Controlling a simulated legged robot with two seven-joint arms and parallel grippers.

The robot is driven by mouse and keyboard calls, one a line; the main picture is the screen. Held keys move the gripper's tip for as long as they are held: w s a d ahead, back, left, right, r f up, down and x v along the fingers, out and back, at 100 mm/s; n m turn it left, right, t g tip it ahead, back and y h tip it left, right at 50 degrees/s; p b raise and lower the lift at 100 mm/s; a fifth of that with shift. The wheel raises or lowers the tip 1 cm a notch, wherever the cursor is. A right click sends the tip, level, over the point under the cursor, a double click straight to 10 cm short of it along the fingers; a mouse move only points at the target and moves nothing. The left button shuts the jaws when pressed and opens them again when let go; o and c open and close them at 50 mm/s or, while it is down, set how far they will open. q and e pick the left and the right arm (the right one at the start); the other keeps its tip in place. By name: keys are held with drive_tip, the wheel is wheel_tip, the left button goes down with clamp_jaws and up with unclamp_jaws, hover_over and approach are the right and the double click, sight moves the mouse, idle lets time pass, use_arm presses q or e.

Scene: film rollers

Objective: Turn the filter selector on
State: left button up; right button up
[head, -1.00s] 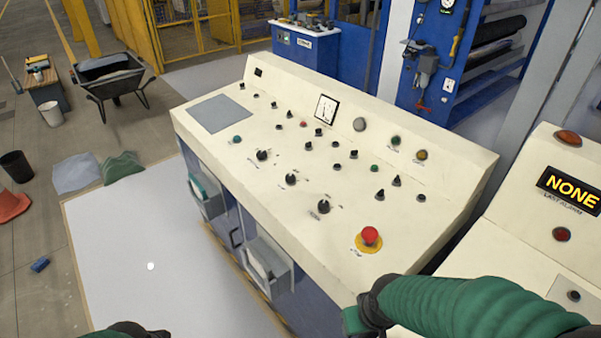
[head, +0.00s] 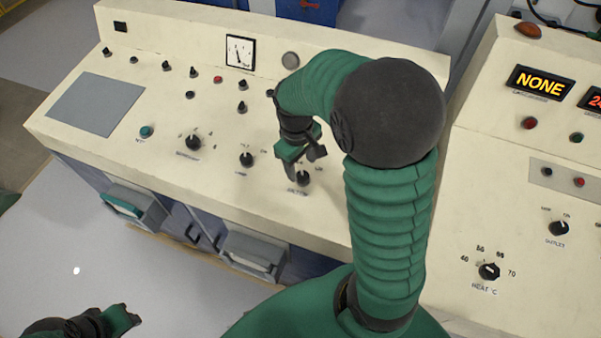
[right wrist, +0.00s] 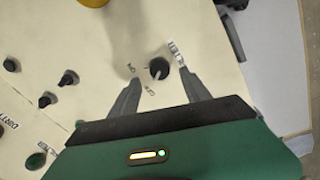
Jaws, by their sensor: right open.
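A black rotary knob (head: 303,178) with a pointer sits on the cream console's sloped top, at the right end of a row of three such knobs. My right gripper (head: 303,160) is directly over this knob, fingers pointing down. In the right wrist view the knob (right wrist: 159,68) shows between the fingertips of the open right gripper (right wrist: 160,84), with gaps on both sides. My left gripper (head: 122,318) is low at the left, away from the console; its jaws are unclear.
Two similar knobs (head: 193,142) (head: 247,160) and a green button (head: 146,131) stand left of my right gripper. Small switches and a dial meter (head: 240,52) lie behind. A second panel (head: 490,220) stands at the right. My right arm hides part of the console.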

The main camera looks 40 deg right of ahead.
sight(303, 175)
drive_tip(key=f, duration=0.2)
drive_tip(key=d+f, duration=0.1)
drive_tip(key=f, duration=0.1)
drive_tip(key=shift+s+f, duration=0.1)
drive_tip(key=shift+f, duration=0.2)
drive_tip(key=shift+w+a+f, duration=0.2)
drive_tip(key=shift+a+f, duration=0.05)
drive_tip(key=shift+s+a+r, duration=0.1)
drive_tip(key=shift+a+r, duration=0.05)
drive_tip(key=shift+c, duration=0.2)
drive_tip(key=shift+s, duration=0.1)
drive_tip(key=shift+c, duration=1.2)
clamp_jaws()
